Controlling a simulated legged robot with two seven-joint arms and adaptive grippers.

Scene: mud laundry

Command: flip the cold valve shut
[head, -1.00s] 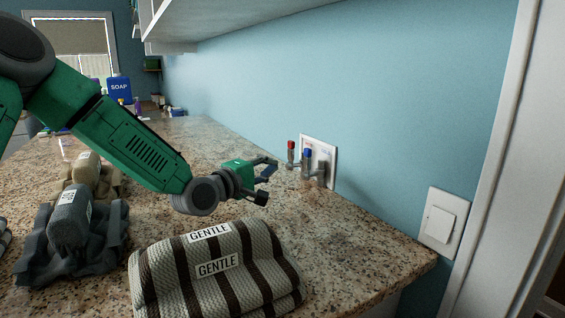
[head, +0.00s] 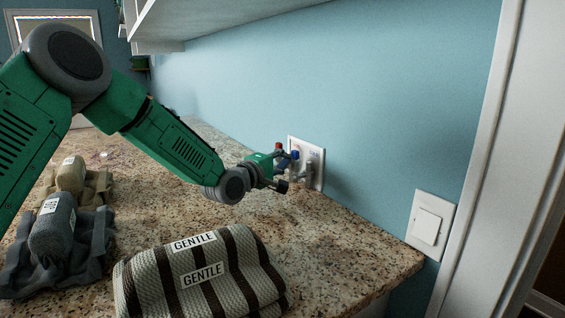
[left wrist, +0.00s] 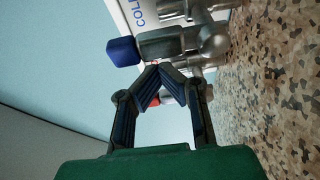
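The cold valve has a blue-capped handle (head: 295,154) on a white wall box (head: 319,174) at the counter's back edge. In the left wrist view its blue cap (left wrist: 123,51) sits on a grey lever near a label reading "COL". The red-capped valve (head: 278,146) is to its left; a bit of red (left wrist: 155,101) shows between my fingers in the wrist view. My left gripper (head: 285,172) is at the box, close to the blue handle. In the wrist view its fingertips (left wrist: 158,72) meet just beside the grey lever, with nothing seen between them. Contact with the lever is unclear. My right gripper is out of view.
A striped folded towel (head: 237,268) labelled "GENTLE" lies at the counter's front. Grey (head: 52,232) and beige (head: 70,175) cloth bundles lie at left. A light switch (head: 430,227) is on the wall at right. The granite counter (head: 345,250) is clear right of the towel.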

